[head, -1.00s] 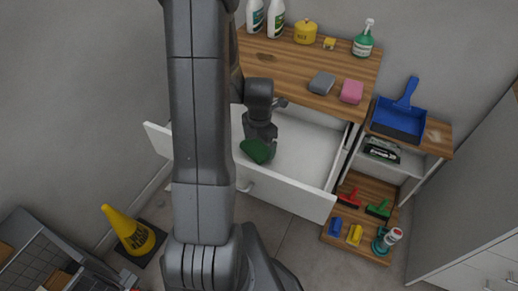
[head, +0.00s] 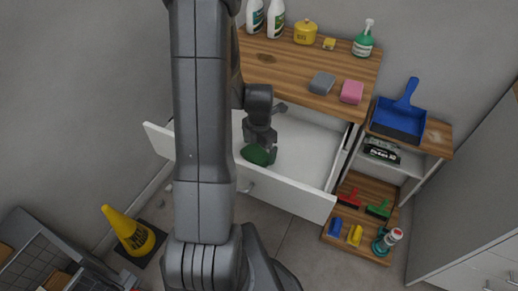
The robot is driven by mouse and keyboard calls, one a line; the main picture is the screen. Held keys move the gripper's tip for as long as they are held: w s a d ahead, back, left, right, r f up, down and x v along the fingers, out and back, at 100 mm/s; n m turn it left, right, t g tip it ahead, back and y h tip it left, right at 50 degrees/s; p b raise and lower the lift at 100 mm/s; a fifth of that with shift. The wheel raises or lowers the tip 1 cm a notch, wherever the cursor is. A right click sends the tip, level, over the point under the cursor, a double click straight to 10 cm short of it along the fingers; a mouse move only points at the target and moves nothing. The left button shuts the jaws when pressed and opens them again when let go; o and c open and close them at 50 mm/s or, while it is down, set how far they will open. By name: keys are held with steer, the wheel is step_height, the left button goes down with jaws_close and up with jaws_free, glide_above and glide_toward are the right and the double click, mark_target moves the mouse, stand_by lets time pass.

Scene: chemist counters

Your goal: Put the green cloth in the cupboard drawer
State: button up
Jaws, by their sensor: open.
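The green cloth (head: 257,155) lies inside the pulled-out white drawer (head: 301,151), near its front panel and left of the drawer's middle. My gripper (head: 262,146) is just above the cloth, pointing down into the drawer, with its jaws open. Whether the fingertips still touch the cloth is too small to tell. My arm hides the left part of the drawer and some of the cupboard.
The wooden cupboard top (head: 290,75) above the drawer holds bottles, a yellow pot (head: 306,32), a grey sponge (head: 322,83) and a pink sponge (head: 352,91). A blue dustpan (head: 400,118) lies on the side shelf. A yellow cone (head: 131,232) stands on the floor at left.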

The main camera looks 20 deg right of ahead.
mark_target(259, 152)
step_height(259, 152, up, 11)
steer(key=shift+s+f+p, duration=0.15)
steer(key=shift+s+p, duration=0.1)
steer(key=shift+p, duration=0.15)
stand_by(1.1)
